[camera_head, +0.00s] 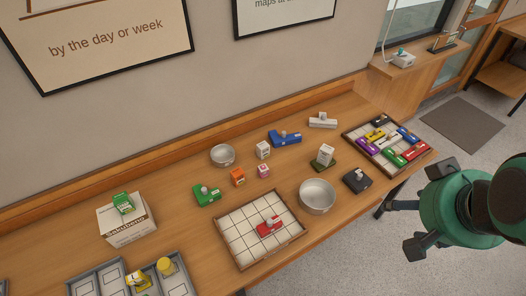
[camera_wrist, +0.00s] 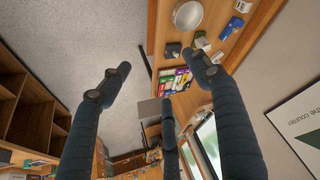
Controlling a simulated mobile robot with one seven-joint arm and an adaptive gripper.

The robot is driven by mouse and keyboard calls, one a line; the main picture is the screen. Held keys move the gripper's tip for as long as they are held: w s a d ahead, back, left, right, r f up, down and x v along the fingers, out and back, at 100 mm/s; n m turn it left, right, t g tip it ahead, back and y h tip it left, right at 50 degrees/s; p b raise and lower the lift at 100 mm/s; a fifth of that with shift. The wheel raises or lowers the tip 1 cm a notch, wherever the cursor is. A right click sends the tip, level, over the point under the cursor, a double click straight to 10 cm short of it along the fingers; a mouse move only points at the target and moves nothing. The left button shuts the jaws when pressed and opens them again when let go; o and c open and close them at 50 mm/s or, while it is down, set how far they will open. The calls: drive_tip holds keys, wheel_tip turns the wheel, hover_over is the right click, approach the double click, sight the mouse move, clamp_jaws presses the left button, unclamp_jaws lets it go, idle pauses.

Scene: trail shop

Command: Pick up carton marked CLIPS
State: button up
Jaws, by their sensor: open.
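Several small cartons stand on the wooden counter in the head view: an orange one (camera_head: 237,177), a pink one (camera_head: 263,170), a white one (camera_head: 262,150) and a white one on a green base (camera_head: 326,155). A green-and-white carton (camera_head: 123,203) sits on a larger box at left, and a yellow carton (camera_head: 138,280) is in the grey tray. Their print is too small to tell which reads CLIPS. My gripper (camera_head: 415,207) is off the counter's right front side, apart from all cartons. In the wrist view my gripper (camera_wrist: 163,78) has its fingers spread, empty.
A large metal bowl (camera_head: 318,196) and black item (camera_head: 356,181) stand near the front edge. A tiled tray (camera_head: 238,236) holds a red item. A tray of coloured items (camera_head: 424,158) is at right. A small bowl (camera_head: 222,155) and blue item (camera_head: 285,138) stand behind.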

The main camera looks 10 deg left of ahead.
drive_tip(key=w+a+r+n+g+p, duration=0.1)
drive_tip(key=w+a, duration=0.3)
drive_tip(key=w, duration=0.5)
drive_tip(key=w+a+r+n+p, duration=0.1)
drive_tip(key=w+a+r+n, duration=0.15)
drive_tip(key=w, duration=0.65)
drive_tip(key=w+a+r+g+p, duration=0.1)
drive_tip(key=w+a, duration=0.3)
drive_tip(key=w, duration=0.5)
drive_tip(key=n+g+p, duration=0.4)
drive_tip(key=n+p, duration=0.1)
drive_tip(key=n, duration=0.2)
hover_over(263, 145)
wheel_tip(263, 145, down, 38)
drive_tip(key=shift+a+m, duration=0.1)
drive_tip(key=shift+m, duration=0.15)
drive_tip(key=shift+f+b, duration=0.3)
drive_tip(key=shift+f, duration=3.95)
